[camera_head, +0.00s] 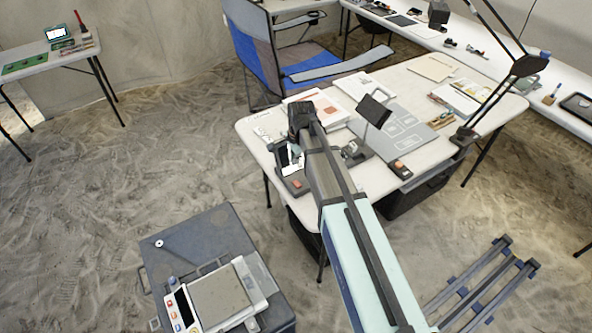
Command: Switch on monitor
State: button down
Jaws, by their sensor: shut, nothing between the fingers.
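My arm reaches from the lower right over the white table (452,125), and my gripper (297,164) points down at the table's left front edge. It is shut and small in view, partly hidden by my own arm. Under it is a dark grey device (287,172) with a pale face and an orange-red button (297,184). I cannot tell whether the gripper touches it. A black tilted panel (374,110), possibly the monitor, stands to the right and looks dark. A small grey box with an orange-red button (400,168) sits at the front edge.
Papers (364,86), a grey board (405,130) and a black desk lamp (526,66) are on the table. A blue folding chair (262,55) stands behind. A white scale (219,297) sits on a grey case (203,240) at lower left. Sandy floor is open at left.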

jog(key=shift+w+a+r+b, duration=0.1)
jog(key=shift+w+r+b, duration=0.15)
jog(key=shift+r, duration=0.95)
jog(key=shift+w+a+r+b, duration=0.1)
jog(key=shift+r+b, duration=0.15)
jog(key=shift+r, duration=0.9)
